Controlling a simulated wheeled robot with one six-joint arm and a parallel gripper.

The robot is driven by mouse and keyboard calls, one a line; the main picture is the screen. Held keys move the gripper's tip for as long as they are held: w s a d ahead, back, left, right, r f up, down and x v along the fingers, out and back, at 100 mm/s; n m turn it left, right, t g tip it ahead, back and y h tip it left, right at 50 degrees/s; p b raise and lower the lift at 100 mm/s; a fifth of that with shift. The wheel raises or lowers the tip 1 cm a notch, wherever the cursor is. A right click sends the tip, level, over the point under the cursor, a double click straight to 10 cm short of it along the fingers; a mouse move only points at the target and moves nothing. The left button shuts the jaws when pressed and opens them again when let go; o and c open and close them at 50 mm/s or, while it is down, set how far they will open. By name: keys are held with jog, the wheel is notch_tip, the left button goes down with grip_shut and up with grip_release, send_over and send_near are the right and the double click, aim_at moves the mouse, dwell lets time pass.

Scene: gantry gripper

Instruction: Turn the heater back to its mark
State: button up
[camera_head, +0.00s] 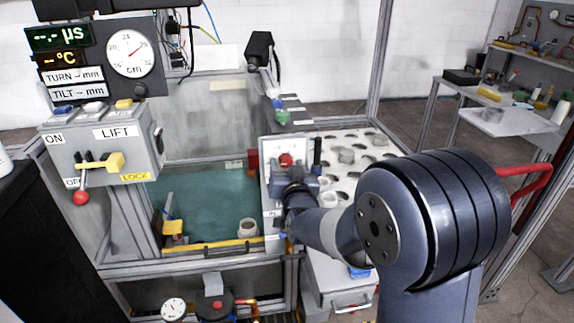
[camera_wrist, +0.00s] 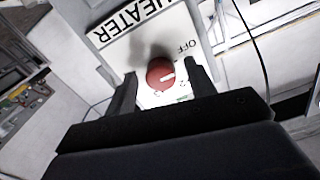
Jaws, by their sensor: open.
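The heater knob is a round red dial with a white pointer line. In the wrist view the knob (camera_wrist: 160,73) sits on a white panel (camera_wrist: 118,42) lettered HEATER, with OFF and numerals around it. The panel appears tilted in that view, and its pointer line lies toward the right side of the dial. My gripper (camera_wrist: 158,86) is open, its two dark fingers on either side of the knob; I cannot tell if they touch it. In the head view the red knob (camera_head: 286,160) shows on the light heater box (camera_head: 268,185), just beyond my wrist, which hides the box's lower part.
A teal-floored tank (camera_head: 200,205) lies left of the heater box. A white rack with round holes (camera_head: 340,145) stands behind and right of it. The LIFT box (camera_head: 105,150) with a yellow handle and red-knobbed lever is at left. A yellow bar (camera_head: 215,246) runs along the tank's front.

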jog(key=shift+w, duration=0.1)
jog(key=c, duration=1)
jog(key=shift+o, duration=0.2)
jog(key=shift+f+m+b, duration=0.15)
jog(key=shift+m+b, duration=0.15)
jog(key=shift+b, duration=0.25)
jog(key=m+b, duration=0.2)
jog(key=b, duration=0.2)
jog(key=shift+f+m+b, duration=0.15)
jog(key=shift+m+b, duration=0.15)
jog(key=shift+b, duration=0.05)
jog(key=m+b, duration=0.2)
jog(key=b, duration=0.2)
jog(key=shift+a+m, duration=0.1)
jog(key=shift+m, duration=0.3)
jog(key=m+b, duration=0.3)
jog(key=shift+b, duration=0.3)
jog(key=shift+r+m+b, duration=0.35)
jog(key=shift+m+b, duration=0.65)
jog(key=shift+m, duration=0.3)
